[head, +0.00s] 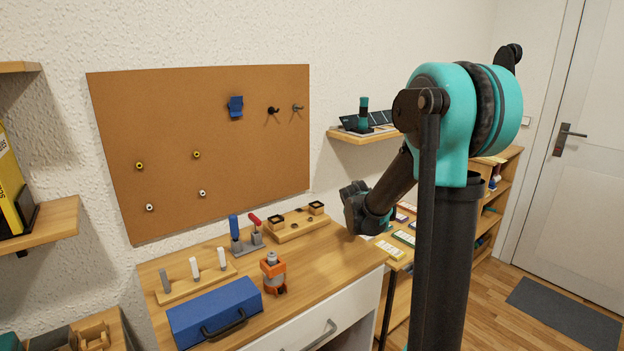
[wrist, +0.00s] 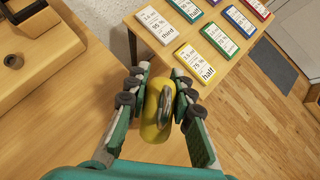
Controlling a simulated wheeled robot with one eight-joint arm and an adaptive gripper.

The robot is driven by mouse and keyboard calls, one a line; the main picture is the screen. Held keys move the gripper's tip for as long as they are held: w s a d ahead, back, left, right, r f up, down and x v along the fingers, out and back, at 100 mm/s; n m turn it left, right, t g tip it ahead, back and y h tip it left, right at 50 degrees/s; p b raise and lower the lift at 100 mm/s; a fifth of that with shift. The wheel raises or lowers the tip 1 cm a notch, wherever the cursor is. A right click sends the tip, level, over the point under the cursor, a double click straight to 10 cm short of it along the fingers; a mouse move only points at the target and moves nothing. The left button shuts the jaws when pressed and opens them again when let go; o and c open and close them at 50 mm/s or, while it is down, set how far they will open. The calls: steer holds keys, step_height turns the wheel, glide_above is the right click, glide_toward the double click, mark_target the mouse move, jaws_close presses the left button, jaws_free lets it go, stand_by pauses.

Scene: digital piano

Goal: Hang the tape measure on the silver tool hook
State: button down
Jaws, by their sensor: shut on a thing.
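The silver tool hook (head: 298,107) is fixed to the upper right of the brown pegboard in the head view, right of a black hook (head: 273,110). The yellow tape measure (wrist: 152,128), with a grey metal clip or loop on its face, sits between the fingers of my gripper (wrist: 160,98) in the wrist view. My gripper is shut on it. In the head view my gripper (head: 356,205) is low, right of the board and above the workbench's right end, well below and apart from the hook. The tape measure cannot be made out there.
A blue holder (head: 236,107) and several small pegs are on the board (head: 215,140). The workbench (head: 325,255) carries a blue toolbox (head: 215,312), an orange-and-grey item (head: 273,272) and tool stands. A wall shelf (head: 362,136) juts out right of the board.

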steer(key=shift+w+a+r, duration=0.1)
steer(key=shift+a+r, duration=0.05)
steer(key=shift+r, duration=0.2)
step_height(320, 180, up, 6)
steer(key=a+m+g+h, duration=0.1)
steer(key=m+h, duration=0.1)
steer(key=m, duration=0.1)
step_height(320, 180, up, 10)
steer(key=m+g+h, duration=0.2)
steer(key=m, duration=0.2)
glide_above(354, 238)
steer(key=shift+a+r, duration=0.1)
step_height(354, 238, down, 20)
steer(key=shift+r, duration=0.15)
steer(key=c, duration=1.3)
jaws_free()
